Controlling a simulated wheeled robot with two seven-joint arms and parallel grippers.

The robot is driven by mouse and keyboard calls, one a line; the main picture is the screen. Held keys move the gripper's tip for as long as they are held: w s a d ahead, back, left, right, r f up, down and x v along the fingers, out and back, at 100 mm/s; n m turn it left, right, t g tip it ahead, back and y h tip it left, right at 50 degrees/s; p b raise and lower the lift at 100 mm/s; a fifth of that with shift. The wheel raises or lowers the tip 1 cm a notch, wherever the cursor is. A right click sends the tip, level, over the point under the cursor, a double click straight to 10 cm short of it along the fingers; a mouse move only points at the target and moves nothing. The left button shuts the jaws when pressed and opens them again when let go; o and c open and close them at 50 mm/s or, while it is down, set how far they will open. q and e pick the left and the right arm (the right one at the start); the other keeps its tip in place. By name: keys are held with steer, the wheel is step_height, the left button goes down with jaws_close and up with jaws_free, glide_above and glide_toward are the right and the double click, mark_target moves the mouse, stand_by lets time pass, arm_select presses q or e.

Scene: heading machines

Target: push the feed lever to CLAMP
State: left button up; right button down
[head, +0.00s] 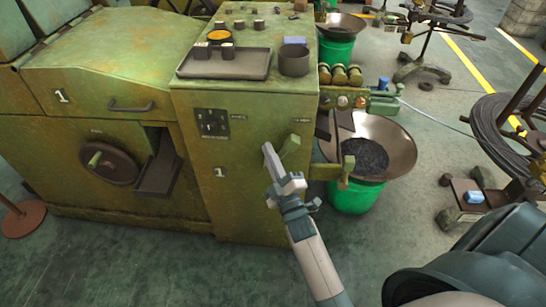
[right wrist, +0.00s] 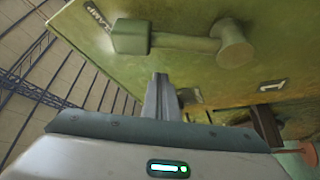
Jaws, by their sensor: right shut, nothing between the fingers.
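The feed lever (head: 290,146) is a green bar on the front of the green machine, near its right edge. In the right wrist view the lever (right wrist: 185,42) runs from a round pivot knob to a block-shaped end, and that end lies close to the lettering CLAMP (right wrist: 96,16). My right gripper (head: 268,152) is shut and empty, with its fingertips just left of the lever in the head view. In the right wrist view its fingertips (right wrist: 161,78) show beside the bar with a small gap. My left gripper is not in view.
The green machine (head: 190,185) carries a tray (head: 225,63) and a dark cup (head: 294,60) on top. Right of the lever, a wide bowl of dark parts (head: 395,135) sits over a green bucket (head: 355,197). Wire coils (head: 500,130) stand farther right.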

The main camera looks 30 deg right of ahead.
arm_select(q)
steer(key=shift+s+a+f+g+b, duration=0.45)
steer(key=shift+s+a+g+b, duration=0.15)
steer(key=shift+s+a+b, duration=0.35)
arm_select(e)
steer(key=v, duration=1)
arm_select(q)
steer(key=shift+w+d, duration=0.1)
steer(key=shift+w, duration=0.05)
arm_select(e)
steer(key=shift+d, duration=0.1)
